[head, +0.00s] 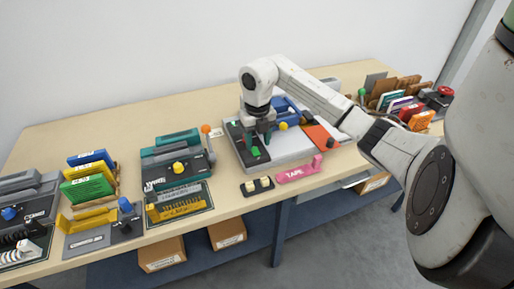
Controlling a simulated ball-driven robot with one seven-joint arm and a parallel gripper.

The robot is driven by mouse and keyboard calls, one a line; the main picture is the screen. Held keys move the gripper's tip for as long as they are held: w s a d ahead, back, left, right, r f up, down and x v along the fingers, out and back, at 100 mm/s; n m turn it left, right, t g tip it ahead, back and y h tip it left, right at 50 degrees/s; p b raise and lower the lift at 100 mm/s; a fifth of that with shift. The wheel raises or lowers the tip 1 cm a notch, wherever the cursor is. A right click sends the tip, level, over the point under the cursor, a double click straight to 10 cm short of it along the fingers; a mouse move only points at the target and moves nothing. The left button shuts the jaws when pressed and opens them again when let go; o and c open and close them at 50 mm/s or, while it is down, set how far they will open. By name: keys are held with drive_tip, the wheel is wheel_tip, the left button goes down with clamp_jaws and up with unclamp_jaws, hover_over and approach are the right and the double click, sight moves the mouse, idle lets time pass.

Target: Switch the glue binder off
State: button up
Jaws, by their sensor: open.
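The machine under my arm, which I take to be the glue binder (284,156), stands right of the table's middle. It has a light grey base, a blue part (287,106), a yellow knob (283,125) and an orange-red plate (320,137). At its left end is a dark panel with a green switch or button (254,152). My gripper (257,137) points down over this panel with its fingers open and empty, close above the green part. I cannot tell whether it touches the panel. The gripper hides part of the panel, and I cannot read the switch's position.
A teal machine (177,156) with an orange-tipped lever stands to the left. A pink tape dispenser (300,170) and a small block with cream buttons (257,186) lie in front. More grey machines and coloured books fill the left end. A red-topped device (440,97) and racks stand right.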

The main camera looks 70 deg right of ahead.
sight(258, 155)
drive_tip(key=shift+f, duration=2.1)
clamp_jaws()
